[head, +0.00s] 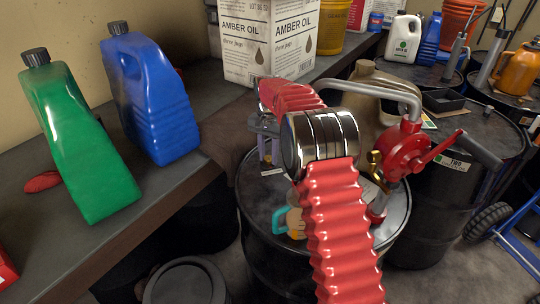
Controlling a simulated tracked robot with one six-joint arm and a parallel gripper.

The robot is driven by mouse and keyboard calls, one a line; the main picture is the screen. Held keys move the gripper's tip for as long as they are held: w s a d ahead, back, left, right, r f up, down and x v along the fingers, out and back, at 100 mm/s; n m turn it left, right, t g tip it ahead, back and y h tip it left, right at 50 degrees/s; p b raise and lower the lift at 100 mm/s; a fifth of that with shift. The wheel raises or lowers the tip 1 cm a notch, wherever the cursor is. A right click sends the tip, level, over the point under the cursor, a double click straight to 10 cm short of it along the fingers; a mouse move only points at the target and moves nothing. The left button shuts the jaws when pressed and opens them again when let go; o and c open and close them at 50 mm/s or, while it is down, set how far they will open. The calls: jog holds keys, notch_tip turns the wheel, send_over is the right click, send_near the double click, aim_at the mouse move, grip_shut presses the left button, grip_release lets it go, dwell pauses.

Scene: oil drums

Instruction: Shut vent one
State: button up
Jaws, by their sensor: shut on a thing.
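My gripper (267,146) shows in part as grey-violet fingers left of my arm's chrome joint, low over the back left of the middle drum's lid (258,205). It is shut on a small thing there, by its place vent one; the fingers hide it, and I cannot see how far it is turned. A white label, partly hidden, lies on the lid just below the fingers. The drum to the right carries a label (457,165) that seems to read TWO.
A red hand pump (405,150) with a chrome spout stands right of my arm. A teal-handled item (280,218) lies on the lid. Green (82,140) and blue (150,95) jugs and an oil carton (262,40) stand on the left bench.

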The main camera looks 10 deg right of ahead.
aim_at(268, 157)
jog(key=shift+w+r+m, duration=0.1)
jog(key=shift+m, duration=0.3)
jog(key=o, duration=1)
jog(key=shift+o, duration=0.2)
notch_tip(268, 157, up, 14)
jog(key=shift+f, duration=0.25)
